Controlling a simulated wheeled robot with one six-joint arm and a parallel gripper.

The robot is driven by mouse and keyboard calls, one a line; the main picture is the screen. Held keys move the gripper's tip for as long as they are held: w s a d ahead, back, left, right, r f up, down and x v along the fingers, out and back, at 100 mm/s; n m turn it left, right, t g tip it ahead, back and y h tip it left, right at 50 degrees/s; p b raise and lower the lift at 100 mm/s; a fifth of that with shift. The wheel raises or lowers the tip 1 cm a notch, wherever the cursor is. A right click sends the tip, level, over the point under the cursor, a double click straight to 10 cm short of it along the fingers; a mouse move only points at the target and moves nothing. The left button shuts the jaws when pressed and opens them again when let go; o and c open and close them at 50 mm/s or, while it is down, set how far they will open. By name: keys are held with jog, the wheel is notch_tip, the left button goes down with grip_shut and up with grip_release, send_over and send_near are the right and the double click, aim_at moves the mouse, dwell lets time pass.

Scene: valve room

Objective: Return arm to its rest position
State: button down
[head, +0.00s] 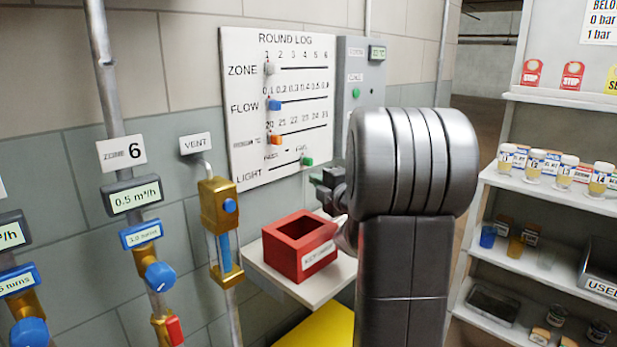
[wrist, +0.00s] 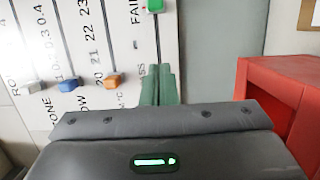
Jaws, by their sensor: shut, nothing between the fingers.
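My arm (head: 405,200) is raised and bent in front of the wall in the head view, covering part of the grey panel and the shelf with the red box. My gripper (head: 318,178) points toward the lower right of the ROUND LOG board (head: 240,95). In the wrist view its two green fingers (wrist: 158,72) are together and empty. The green LIGHT slider (head: 307,161) is close to the fingertips and sits toward the FAIL side; it also shows in the wrist view (wrist: 155,5). I cannot tell whether the fingertips touch the board.
An open red box (head: 290,262) stands on a small shelf (head: 262,268) below the gripper. Pipes with blue-handled valves (head: 159,276) are at left. White shelves (head: 560,97) with jars and tags stand at right.

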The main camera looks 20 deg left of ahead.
jog(key=shift+s+d, duration=0.25)
jog(key=shift+d, duration=0.1)
jog(key=shift+a, duration=0.1)
